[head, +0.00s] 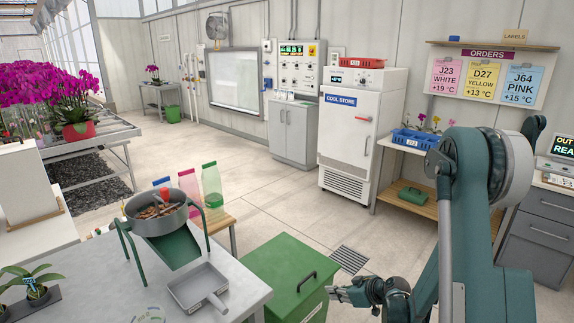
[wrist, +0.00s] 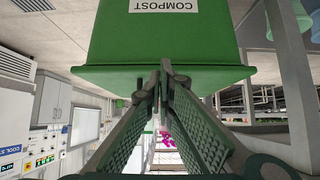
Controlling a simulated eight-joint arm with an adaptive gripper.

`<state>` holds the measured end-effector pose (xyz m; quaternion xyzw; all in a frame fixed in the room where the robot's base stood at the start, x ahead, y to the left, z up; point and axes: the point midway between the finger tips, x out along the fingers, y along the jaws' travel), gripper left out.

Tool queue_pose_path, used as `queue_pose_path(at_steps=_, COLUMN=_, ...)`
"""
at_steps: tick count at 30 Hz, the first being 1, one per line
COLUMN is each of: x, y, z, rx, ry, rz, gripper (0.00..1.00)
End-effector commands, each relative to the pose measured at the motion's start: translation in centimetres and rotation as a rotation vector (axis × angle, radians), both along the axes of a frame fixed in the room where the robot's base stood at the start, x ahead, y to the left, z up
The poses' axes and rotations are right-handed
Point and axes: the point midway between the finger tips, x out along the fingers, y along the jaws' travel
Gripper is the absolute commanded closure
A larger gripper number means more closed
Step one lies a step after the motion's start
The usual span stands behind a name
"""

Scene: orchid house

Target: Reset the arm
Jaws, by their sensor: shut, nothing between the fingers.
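My gripper (head: 342,293) is at the lower middle of the head view, just right of the green compost bin (head: 290,270). My teal arm fills the right part of that view. In the wrist view, which shows the room upside down, the two fingers of my gripper (wrist: 162,72) meet at the tips with nothing between them. The compost bin also shows in the wrist view (wrist: 165,40), beyond the fingertips, with its COMPOST label. I cannot tell the exact gap between fingertips and bin.
A grey table (head: 235,291) at the left front carries a sieve pan (head: 157,222) on a stand and a dustpan (head: 200,288). A white cool store (head: 348,150) stands at the back wall. A shelf with a blue crate (head: 414,140) stands behind my arm. The middle floor is clear.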

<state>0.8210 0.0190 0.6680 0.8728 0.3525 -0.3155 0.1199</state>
Motion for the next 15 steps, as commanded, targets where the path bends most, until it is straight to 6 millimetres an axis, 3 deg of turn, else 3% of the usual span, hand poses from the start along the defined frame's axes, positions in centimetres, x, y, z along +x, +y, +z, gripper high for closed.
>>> queue_pose_path(at_steps=15, x=-1.9, y=0.4, z=8.2, rx=-0.023, ry=0.08, rz=-0.085, gripper=1.0)
